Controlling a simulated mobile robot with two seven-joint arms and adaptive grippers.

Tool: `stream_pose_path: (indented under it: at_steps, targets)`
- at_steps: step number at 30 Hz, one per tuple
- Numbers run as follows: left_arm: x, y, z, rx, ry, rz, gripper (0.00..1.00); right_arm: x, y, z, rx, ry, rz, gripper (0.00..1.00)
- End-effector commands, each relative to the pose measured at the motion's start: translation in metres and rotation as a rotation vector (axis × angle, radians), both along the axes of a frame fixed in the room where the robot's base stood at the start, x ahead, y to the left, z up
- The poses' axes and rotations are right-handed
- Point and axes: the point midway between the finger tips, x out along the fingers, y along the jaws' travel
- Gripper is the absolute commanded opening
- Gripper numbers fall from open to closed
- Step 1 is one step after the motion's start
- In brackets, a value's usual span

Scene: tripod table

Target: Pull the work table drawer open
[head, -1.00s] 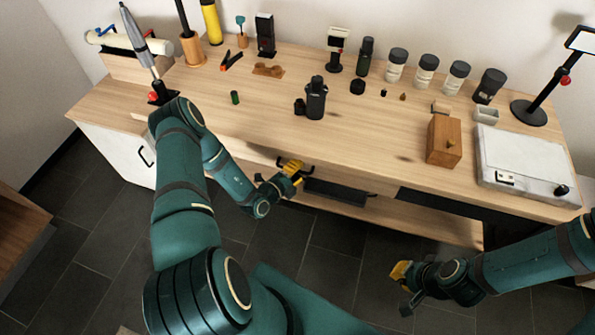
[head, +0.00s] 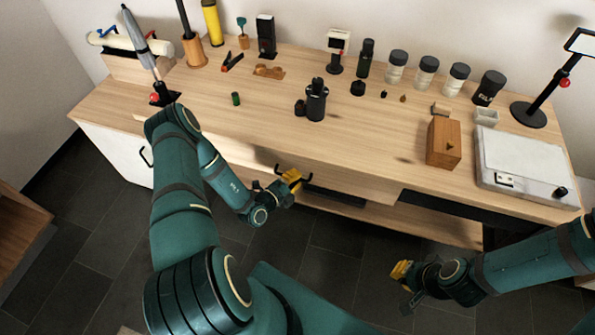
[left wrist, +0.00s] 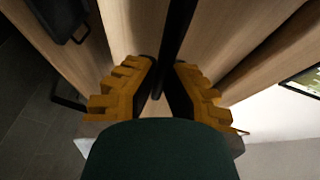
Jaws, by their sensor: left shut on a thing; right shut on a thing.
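The wooden work table (head: 215,110) runs across the head view, with the wooden drawer front (head: 355,185) under its near edge. A dark bar handle (head: 309,178) is on the drawer front. My left gripper (head: 292,178) is shut on this handle, and its yellow fingers hide part of it. In the left wrist view the dark handle bar (left wrist: 172,50) runs between the two yellow fingers (left wrist: 165,75). My right gripper (head: 402,285) is low over the floor at the right, away from the table. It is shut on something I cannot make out.
A wooden box (head: 443,142), a white scale-like device (head: 520,160) and several bottles stand on the tabletop. A white cabinet (head: 115,155) with a dark handle is under the left end. Dark floor tiles (head: 85,235) are clear in front.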

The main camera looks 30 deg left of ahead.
Motion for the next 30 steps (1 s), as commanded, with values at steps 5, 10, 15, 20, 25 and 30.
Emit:
stream_pose_path:
  at_steps: [5, 10, 15, 20, 25, 30]
  targets:
    - [-0.043, -0.011, 0.001, -0.008, 0.008, 0.001, 0.0, 0.003, -0.001, 0.013, -0.002, -0.008, -0.006, 0.0]
    - [-0.088, -0.022, 0.001, -0.009, 0.008, 0.001, 0.0, 0.006, -0.001, 0.021, -0.003, -0.014, -0.011, 0.0]
    - [-0.129, -0.032, 0.0, -0.007, 0.006, 0.001, 0.0, 0.008, -0.001, 0.025, -0.004, -0.018, -0.014, 0.0]
    - [-0.161, -0.04, 0.0, -0.005, 0.005, 0.0, 0.0, 0.009, -0.002, 0.027, -0.005, -0.02, -0.016, 0.0]
    - [-0.185, -0.046, -0.001, -0.006, 0.005, -0.001, 0.0, 0.009, -0.002, 0.027, -0.005, -0.021, -0.017, 0.0]
    - [-0.198, -0.049, 0.0, -0.003, 0.003, -0.003, 0.0, 0.01, -0.002, 0.028, -0.005, -0.021, -0.017, 0.0]
